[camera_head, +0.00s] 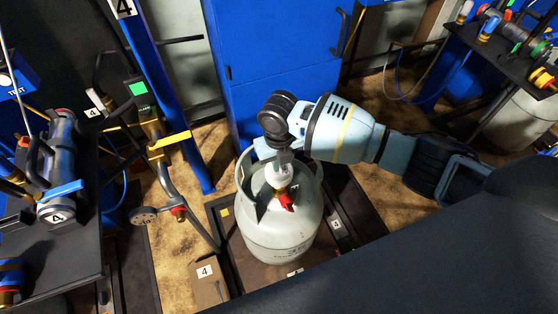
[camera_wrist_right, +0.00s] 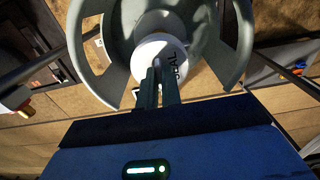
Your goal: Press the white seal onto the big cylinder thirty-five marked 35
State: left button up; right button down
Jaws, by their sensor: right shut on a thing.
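The big grey cylinder (camera_head: 278,240) stands upright on the dark scale platform in the middle of the head view. Small dark print shows low on its side; I cannot read it as 35. Its open collar (camera_wrist_right: 105,60) rings the top in the wrist view. My right gripper (camera_head: 281,163) points down inside the collar, over the valve. It is shut on the white seal (camera_wrist_right: 158,52), a round piece with dark lettering. In the head view the seal (camera_head: 278,178) shows just above the red valve part (camera_head: 287,201). Whether the seal touches the valve is hard to tell. My left gripper is not in view.
A blue cabinet (camera_head: 275,60) stands behind the cylinder. A pipe stand with a yellow handle (camera_head: 170,140) is at its left. A black bench (camera_head: 75,255) with fittings fills the left side. A box marked 4 (camera_head: 208,284) sits in front left.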

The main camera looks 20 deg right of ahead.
dwell(1.0)
jog(key=shift+p, duration=0.45)
jog(key=shift+f, duration=0.25)
jog(key=shift+f+b, duration=0.55)
jog(key=shift+f, duration=0.25)
jog(key=shift+f+b, duration=0.3)
jog(key=shift+f, duration=0.3)
jog(key=c, duration=1.5)
grip_release()
